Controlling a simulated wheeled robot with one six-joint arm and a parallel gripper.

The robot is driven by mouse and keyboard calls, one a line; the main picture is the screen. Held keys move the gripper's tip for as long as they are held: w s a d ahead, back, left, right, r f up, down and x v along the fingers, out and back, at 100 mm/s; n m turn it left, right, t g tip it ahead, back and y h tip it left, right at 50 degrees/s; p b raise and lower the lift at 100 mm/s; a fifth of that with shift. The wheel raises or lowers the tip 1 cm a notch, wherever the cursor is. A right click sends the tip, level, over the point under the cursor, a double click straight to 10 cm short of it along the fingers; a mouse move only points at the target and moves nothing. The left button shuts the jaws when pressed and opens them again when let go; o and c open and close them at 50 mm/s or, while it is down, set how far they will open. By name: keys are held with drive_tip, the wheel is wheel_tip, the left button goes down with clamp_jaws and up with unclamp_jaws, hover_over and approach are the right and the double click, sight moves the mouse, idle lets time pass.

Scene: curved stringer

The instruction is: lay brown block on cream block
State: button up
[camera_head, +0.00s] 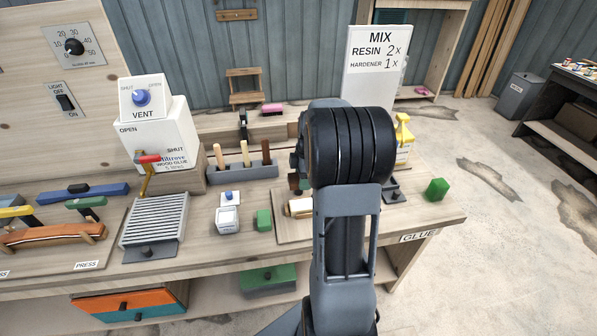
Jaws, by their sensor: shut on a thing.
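My arm stands in the middle of the head view and hides much of the work spot. My gripper (297,163) shows only in part at the left edge of the arm, pointing down and shut on a small brown block (294,182). The brown block is mostly hidden. A cream block (299,207) with a brownish edge lies just below it in the picture, on a pale board (290,234) on the bench. The arm covers the cream block's right side. I cannot tell whether the two blocks touch.
A small white jar (228,219), a grey rack with handled tools (242,173) and a slatted grey tray (154,222) are to the left. A yellow bottle (404,137) stands behind at right. The bench's right end has bare room.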

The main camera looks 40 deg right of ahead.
sight(302, 204)
drive_tip(key=shift+a+f+b, duration=0.1)
drive_tip(key=shift+f+b, duration=0.5)
drive_tip(key=shift+f, duration=0.35)
wheel_tip(302, 204, down, 7)
drive_tip(key=b, duration=0.5)
drive_tip(key=shift+f, duration=0.15)
drive_tip(key=shift+f+b, duration=0.3)
drive_tip(key=shift+b, duration=0.25)
idle(0.4)
drive_tip(key=o, duration=1.3)
drive_tip(key=shift+o, duration=0.2)
drive_tip(key=shift+r+p, duration=2.8)
drive_tip(key=shift+r, duration=1.25)
